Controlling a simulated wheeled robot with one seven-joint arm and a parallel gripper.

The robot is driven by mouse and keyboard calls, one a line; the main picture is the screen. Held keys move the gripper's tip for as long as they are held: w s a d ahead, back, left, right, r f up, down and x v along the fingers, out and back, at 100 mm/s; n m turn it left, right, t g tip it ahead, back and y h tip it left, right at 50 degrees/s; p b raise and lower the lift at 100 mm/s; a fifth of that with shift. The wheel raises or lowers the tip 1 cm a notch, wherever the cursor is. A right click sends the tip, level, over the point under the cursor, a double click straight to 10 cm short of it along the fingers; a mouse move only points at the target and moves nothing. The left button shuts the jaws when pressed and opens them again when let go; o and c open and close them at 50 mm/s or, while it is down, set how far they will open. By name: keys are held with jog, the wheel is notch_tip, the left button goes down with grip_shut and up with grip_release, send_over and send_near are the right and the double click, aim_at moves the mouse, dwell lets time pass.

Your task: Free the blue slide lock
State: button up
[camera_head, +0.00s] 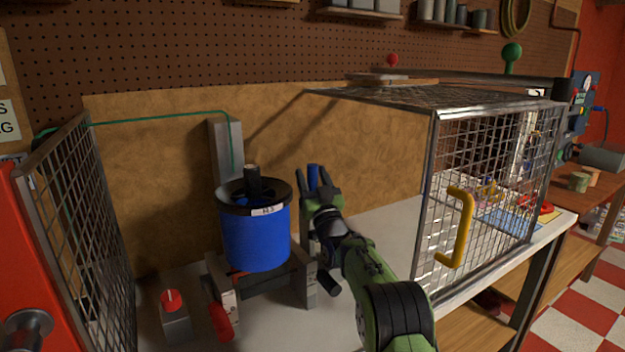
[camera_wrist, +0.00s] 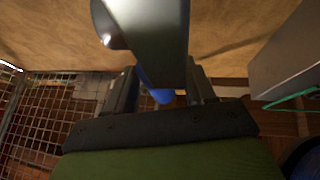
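The blue slide lock (camera_head: 313,175) appears as a small upright blue piece just right of the blue ducted rotor (camera_head: 256,236). My gripper (camera_head: 313,183) is at it, with one finger on each side. In the wrist view, the fingers of my gripper (camera_wrist: 160,88) stand apart, and the rounded blue end (camera_wrist: 157,94) shows between them with a gap at its right. The gripper looks open around the blue piece. A grey metal bar (camera_wrist: 155,45) close to the wrist camera hides part of the blue piece.
The rotor sits on a stand on the bench, with a red-knobbed box (camera_head: 174,318) at front left. Mesh panels flank the bench: one at left (camera_head: 80,215), a cage with a yellow handle (camera_head: 460,228) at right. A wooden board (camera_head: 160,150) stands behind.

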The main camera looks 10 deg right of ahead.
notch_tip(320, 180, up, 10)
jog(key=p, duration=0.3)
jog(key=shift+p, duration=0.3)
jog(key=shift+c, duration=0.3)
